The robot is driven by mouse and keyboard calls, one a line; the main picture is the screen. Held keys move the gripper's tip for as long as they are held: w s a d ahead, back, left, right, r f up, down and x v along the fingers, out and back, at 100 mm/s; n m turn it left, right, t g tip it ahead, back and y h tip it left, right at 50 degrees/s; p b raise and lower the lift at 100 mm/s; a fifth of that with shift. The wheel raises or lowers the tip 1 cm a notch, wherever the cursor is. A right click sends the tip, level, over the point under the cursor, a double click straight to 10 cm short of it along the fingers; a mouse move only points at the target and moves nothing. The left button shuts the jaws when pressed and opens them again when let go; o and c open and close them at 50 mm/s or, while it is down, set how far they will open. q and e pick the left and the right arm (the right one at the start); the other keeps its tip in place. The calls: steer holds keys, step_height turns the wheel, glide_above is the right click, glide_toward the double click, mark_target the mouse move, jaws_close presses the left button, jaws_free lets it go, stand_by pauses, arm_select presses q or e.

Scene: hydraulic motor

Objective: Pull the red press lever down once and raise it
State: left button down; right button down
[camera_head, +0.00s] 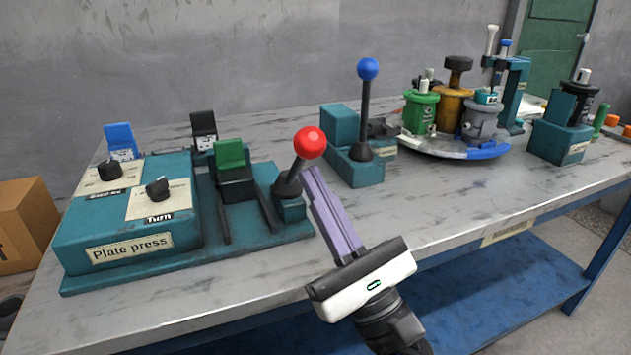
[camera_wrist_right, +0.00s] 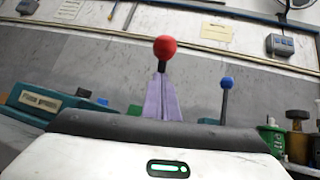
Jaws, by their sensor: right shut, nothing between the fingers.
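The red press lever has a red ball knob (camera_head: 310,142) on a short dark stem. It stands at the right end of the teal plate press (camera_head: 75,240), leaning toward the right in the head view. My right gripper (camera_head: 311,173) is shut and empty, its purple fingers just below and right of the knob. In the right wrist view the red knob (camera_wrist_right: 165,47) shows just beyond the fingertips (camera_wrist_right: 160,78). I cannot tell whether the fingers touch the knob or stem. My left gripper is in neither view.
A blue-knobbed lever (camera_head: 368,70) stands on a separate teal base to the right. Further right, a round carousel (camera_head: 430,147) carries green, yellow and grey motor parts. The table's front strip (camera_head: 440,240) is bare. A cardboard box (camera_head: 25,220) sits at the left.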

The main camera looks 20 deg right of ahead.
steer(key=shift+w+a+r, duration=0.1)
steer(key=shift+w+r, duration=0.1)
stand_by(0.3)
